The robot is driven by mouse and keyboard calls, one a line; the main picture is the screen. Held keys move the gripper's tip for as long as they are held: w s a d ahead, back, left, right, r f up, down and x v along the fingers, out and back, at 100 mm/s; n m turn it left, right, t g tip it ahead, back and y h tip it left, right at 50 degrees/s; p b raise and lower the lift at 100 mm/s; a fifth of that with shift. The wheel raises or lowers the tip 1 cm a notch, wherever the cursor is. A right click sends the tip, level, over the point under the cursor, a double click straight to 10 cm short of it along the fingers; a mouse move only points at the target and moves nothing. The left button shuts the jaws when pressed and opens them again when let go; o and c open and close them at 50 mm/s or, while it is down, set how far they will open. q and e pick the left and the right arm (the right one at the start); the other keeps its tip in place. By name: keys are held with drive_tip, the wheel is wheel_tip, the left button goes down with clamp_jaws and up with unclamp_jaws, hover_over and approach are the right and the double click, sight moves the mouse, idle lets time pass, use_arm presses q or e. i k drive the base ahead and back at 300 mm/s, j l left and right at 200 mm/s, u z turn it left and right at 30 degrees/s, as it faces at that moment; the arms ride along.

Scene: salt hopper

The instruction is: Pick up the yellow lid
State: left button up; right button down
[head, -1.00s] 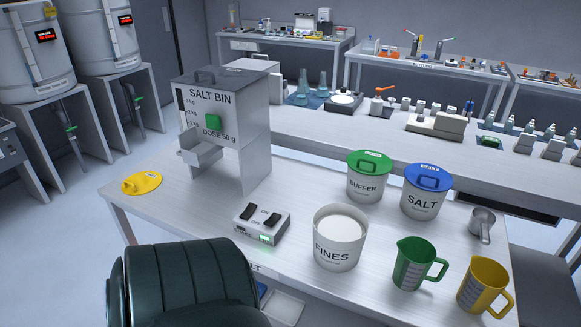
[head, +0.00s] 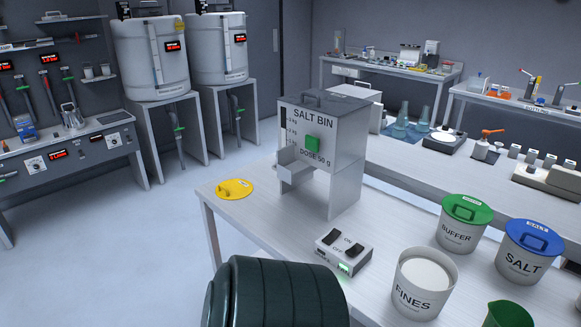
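The yellow lid (head: 234,188) lies flat on the left end of the white table (head: 262,222), near its corner. It is a round disc with a small raised handle. It sits to the left of the salt bin and nothing covers it. Neither of my grippers shows in the head view. A dark green padded rounded shape (head: 275,295) stands at the bottom centre, in front of the table's near edge, and hides part of that edge.
The grey salt bin (head: 345,150) with its green dose button stands right of the lid. A switch box (head: 343,252), an open FINES bucket (head: 411,310), a green-lidded BUFFER bucket (head: 458,236) and a blue-lidded SALT bucket (head: 520,265) stand further right. Floor left of the table is clear.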

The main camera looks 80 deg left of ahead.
sight(234, 189)
drive_tip(key=k, duration=0.65)
drive_tip(key=u, duration=2.75)
drive_tip(key=i+l, duration=0.1)
drive_tip(key=i, duration=0.5)
